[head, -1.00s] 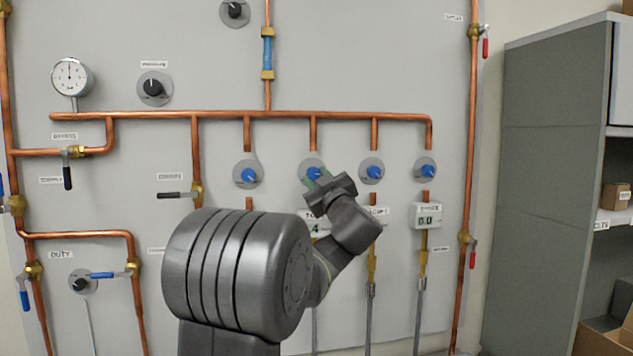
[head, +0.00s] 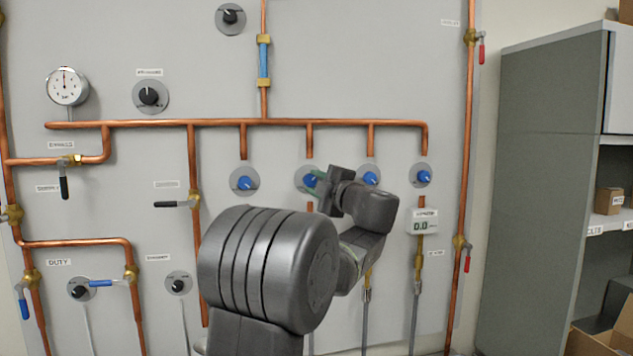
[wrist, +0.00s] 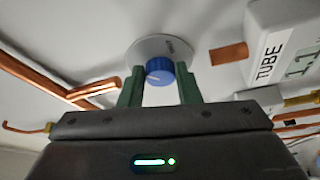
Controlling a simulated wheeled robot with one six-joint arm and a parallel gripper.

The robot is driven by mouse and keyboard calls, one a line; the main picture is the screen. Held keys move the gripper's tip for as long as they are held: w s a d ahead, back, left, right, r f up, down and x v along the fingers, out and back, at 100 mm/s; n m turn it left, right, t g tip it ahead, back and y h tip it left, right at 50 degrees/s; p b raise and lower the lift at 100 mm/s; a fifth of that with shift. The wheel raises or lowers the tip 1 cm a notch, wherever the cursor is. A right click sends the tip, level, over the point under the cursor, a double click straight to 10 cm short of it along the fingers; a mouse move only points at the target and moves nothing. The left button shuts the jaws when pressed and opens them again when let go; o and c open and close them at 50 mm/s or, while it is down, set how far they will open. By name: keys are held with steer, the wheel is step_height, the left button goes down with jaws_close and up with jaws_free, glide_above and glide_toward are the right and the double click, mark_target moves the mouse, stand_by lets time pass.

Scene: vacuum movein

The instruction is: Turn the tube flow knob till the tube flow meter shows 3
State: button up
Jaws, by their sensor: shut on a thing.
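The tube flow knob (wrist: 159,71) is blue on a round grey plate and sits between my gripper's two green fingers in the wrist view. My gripper (wrist: 159,88) is shut on it. In the head view the knob (head: 309,180) is the second of the blue knobs from the left, and my gripper (head: 319,182) reaches it from the right. The tube flow meter (wrist: 292,50), a white box labelled TUBE, is at the right of the wrist view; its digits are cut off by the edge and look like 1.1. My arm hides this meter in the head view.
Other blue knobs (head: 244,180) are close on both sides. A white meter (head: 424,222) at the right reads 0.0. Copper pipes (head: 205,124) run above the knobs. A black-handled valve (head: 175,204) is at left; a grey cabinet (head: 540,190) stands at right.

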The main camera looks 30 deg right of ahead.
steer(key=shift+n, duration=0.4)
steer(key=o, duration=1)
steer(key=shift+c, duration=0.2)
steer(key=shift+s, duration=0.1)
steer(key=s+d+f+b, duration=0.1)
steer(key=s+d+b, duration=0.1)
steer(key=s, duration=1.1)
steer(key=shift+s+b, duration=0.25)
steer(key=shift+b, duration=0.4)
steer(key=shift+w, duration=0.1)
steer(key=w+p, duration=0.1)
steer(key=w, duration=0.3)
steer(key=w+a+p, duration=0.1)
steer(key=w, duration=0.4)
steer(key=w+a+r+p, duration=0.1)
steer(key=w, duration=0.3)
steer(key=shift+w+p, duration=0.3)
